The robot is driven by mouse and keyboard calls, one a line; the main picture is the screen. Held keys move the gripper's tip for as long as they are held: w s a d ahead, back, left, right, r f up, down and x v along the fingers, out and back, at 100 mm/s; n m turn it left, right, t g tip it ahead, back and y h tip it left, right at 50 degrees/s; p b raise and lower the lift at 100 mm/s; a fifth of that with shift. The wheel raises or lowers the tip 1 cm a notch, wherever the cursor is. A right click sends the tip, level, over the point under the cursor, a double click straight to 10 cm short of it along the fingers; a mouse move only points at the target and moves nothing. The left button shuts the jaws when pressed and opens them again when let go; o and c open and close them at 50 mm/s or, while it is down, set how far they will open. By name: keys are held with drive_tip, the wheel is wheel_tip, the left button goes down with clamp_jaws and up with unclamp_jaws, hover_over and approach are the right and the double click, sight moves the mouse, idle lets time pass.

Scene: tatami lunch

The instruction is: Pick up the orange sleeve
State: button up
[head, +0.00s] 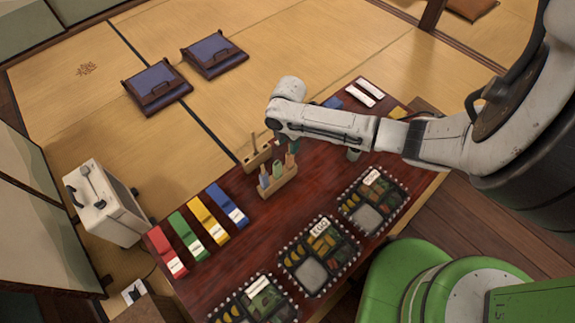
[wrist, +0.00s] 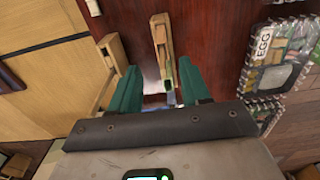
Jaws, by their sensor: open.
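My gripper (head: 286,144) is over the dark red table, pointing down near a small wooden holder (head: 277,187). The holder carries small upright pieces: a bluish one (head: 264,181), a green one (head: 277,169) and an orange-brown one (head: 290,160) at the end nearest my gripper. The orange-brown one may be the orange sleeve; it is too small to tell. In the wrist view my gripper's teal fingers (wrist: 158,88) are apart, with the wooden holder (wrist: 160,35) showing beyond and between them. I see nothing gripped.
Red (head: 166,251), green (head: 187,235), yellow (head: 208,220) and blue (head: 227,205) banded strips lie on the table's left. A second wooden stand (head: 257,158) is close behind the holder. Lunch trays, one being the middle tray (head: 319,289), line the front edge.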

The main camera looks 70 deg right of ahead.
drive_tip(key=b, duration=0.2)
hover_over(290, 164)
wheel_tip(290, 164, down, 6)
drive_tip(key=shift+w+d+r+p, duration=0.1)
drive_tip(key=shift+w+d+p, duration=0.15)
drive_tip(key=shift+d, duration=0.2)
drive_tip(key=shift+c, duration=0.5)
clamp_jaws()
